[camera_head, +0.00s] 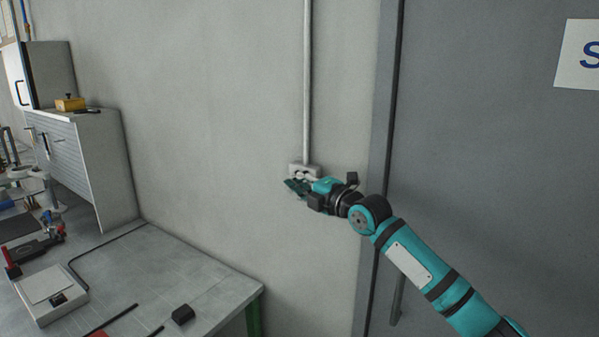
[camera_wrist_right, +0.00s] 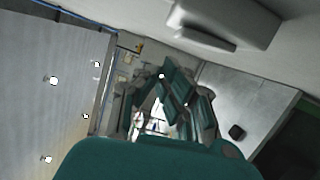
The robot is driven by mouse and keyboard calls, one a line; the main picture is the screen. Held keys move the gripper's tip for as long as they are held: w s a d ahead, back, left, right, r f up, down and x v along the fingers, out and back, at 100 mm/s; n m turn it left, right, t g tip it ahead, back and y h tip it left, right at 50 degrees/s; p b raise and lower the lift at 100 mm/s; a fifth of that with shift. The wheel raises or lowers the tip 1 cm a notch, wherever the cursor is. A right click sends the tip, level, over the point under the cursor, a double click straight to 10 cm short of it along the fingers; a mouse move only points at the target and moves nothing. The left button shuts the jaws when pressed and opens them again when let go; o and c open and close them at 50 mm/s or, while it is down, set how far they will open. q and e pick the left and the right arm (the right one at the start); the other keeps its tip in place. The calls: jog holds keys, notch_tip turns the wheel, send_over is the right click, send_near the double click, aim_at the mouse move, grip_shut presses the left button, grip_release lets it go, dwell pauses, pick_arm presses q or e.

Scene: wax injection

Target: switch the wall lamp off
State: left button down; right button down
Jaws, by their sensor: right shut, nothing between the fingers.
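The wall switch (camera_head: 303,169) is a small pale box at the lower end of a vertical conduit, on the grey wall left of the door. My right gripper (camera_head: 292,187) is in front of it and slightly below, partly covering it; its fingers are shut and empty. In the right wrist view the switch box (camera_wrist_right: 228,20) shows at the top, apart in the picture from the shut teal fingers (camera_wrist_right: 173,88). I cannot tell from the head view whether the fingers touch the switch. The lamp itself is not in view. My left gripper is not in view.
A grey door (camera_head: 480,130) stands right of the switch, behind my right arm. A workbench (camera_head: 205,275) at the lower left holds a white scale (camera_head: 50,293) and a small black block (camera_head: 183,315). A grey cabinet (camera_head: 95,165) stands farther back. The wall between is bare.

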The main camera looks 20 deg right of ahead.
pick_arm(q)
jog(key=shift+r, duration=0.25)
pick_arm(e)
jog(key=shift+w+d, duration=0.45)
jog(key=shift+d, duration=0.25)
